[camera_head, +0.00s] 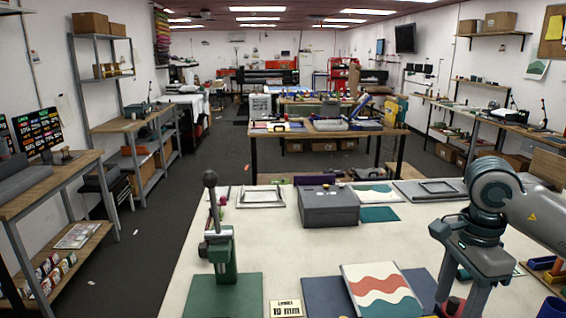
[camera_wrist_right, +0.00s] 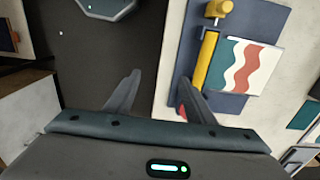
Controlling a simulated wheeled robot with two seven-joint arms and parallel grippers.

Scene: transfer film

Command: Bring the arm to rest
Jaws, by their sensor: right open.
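My right gripper (camera_head: 462,292) comes in from the right in the head view, over the right front of the white table (camera_head: 275,250). In the right wrist view its two fingers (camera_wrist_right: 157,95) stand apart with nothing between them. Beyond the right finger lies a dark blue board (camera_wrist_right: 233,104) with a print of red, white and teal waves (camera_wrist_right: 243,66) and a yellow bar (camera_wrist_right: 206,60). The print also shows in the head view (camera_head: 380,290), left of the gripper. My left gripper is not in view.
A green lever press (camera_head: 222,255) stands upright on a green mat (camera_head: 200,297) at the front left. Next to the blue board is a small sign (camera_head: 287,308). A grey box (camera_head: 328,207) stands at the table's back. Bare tabletop lies between the press and the box.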

